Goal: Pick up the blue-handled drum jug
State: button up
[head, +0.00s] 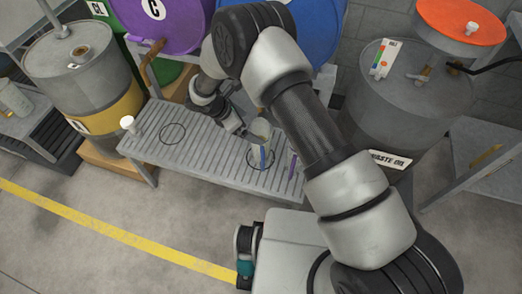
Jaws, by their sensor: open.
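A grey jug (260,132) with a narrow blue strip, seemingly its handle, stands upright within a black ring on the slatted grey bench (205,155). My gripper (241,128) is just left of the jug, low over the bench, and open. It is small and partly dark against the slats, so I cannot tell whether a finger touches the jug. A thin purple strip (292,166) shows right of the jug; the rest of that thing is hidden behind my arm.
A purple drum (160,22) marked C and a blue drum (325,30) lie behind the bench. A waste oil drum (385,110) stands right.

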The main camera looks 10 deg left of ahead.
aim_at(261, 149)
jog(key=x, duration=0.5)
jog(key=shift+s+d+f+b, duration=0.1)
jog(key=shift+d+f+b, duration=0.2)
jog(key=shift+d, duration=0.25)
jog(key=shift+r, duration=0.1)
jog(key=c, duration=2.1)
jog(key=shift+c, duration=0.3)
jog(key=shift+r, duration=0.1)
